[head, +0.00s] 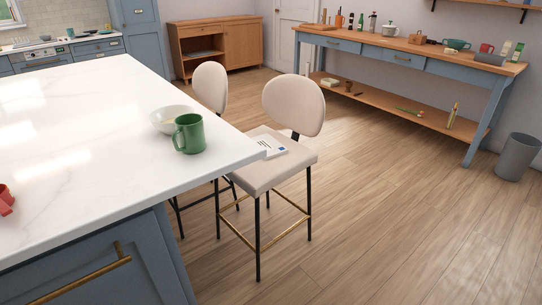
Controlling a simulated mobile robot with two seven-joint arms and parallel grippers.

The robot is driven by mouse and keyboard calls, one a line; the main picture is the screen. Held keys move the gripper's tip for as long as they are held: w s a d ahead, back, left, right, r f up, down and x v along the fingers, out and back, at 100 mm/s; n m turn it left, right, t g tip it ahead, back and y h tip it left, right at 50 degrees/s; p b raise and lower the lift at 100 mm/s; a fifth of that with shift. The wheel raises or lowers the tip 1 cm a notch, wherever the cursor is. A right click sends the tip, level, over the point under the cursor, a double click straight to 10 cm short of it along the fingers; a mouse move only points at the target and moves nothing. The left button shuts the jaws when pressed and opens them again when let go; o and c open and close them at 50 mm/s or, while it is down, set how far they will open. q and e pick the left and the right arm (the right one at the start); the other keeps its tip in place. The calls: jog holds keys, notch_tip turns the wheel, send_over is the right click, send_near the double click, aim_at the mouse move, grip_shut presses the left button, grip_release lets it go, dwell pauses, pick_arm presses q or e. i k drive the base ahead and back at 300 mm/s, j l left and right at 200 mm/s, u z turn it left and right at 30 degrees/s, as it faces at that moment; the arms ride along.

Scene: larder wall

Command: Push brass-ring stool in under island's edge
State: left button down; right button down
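The nearer stool (280,172) has a cream seat, a rounded cream back, black legs and a brass foot ring (282,231). It stands upright at the right side of the white-topped island (90,110), with its back away from the island. Part of its seat's left side is behind the island's corner; most of the seat is out in the open. A white booklet or card (270,146) with a blue mark lies on the seat. A second cream stool (211,86) stands behind it, partly hidden by the island; its foot ring is not clear. Neither of my grippers is in view.
A green mug (189,134) and a white bowl (166,120) stand near the island's right edge. A red item (5,200) is at the far left. A blue workbench (420,62) and a grey bin (517,157) stand right. The wooden floor (390,220) between is clear.

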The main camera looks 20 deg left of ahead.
aim_at(296, 103)
jog(key=i+l+z, duration=0.1)
jog(key=i+z, duration=0.2)
jog(key=i, duration=0.35)
jog(key=i+z, duration=0.2)
jog(key=i, duration=2.6)
jog(key=i+u, duration=0.45)
jog(key=i+l+u, duration=0.2)
jog(key=i+u, duration=0.55)
jog(key=u, duration=0.2)
jog(key=i+u, duration=0.4)
jog(key=i+l+u, duration=0.1)
jog(key=u, duration=0.35)
jog(key=i+u, duration=0.25)
jog(key=u, duration=0.2)
jog(key=i+l+u, duration=0.1)
jog(key=i+u, duration=0.15)
jog(key=u, duration=0.2)
jog(key=i+l+u, duration=0.15)
jog(key=u, duration=0.35)
jog(key=i+l+u, duration=0.25)
jog(key=u, duration=0.2)
jog(key=i+l+u, duration=0.1)
jog(key=l+u, duration=0.35)
jog(key=j, duration=0.1)
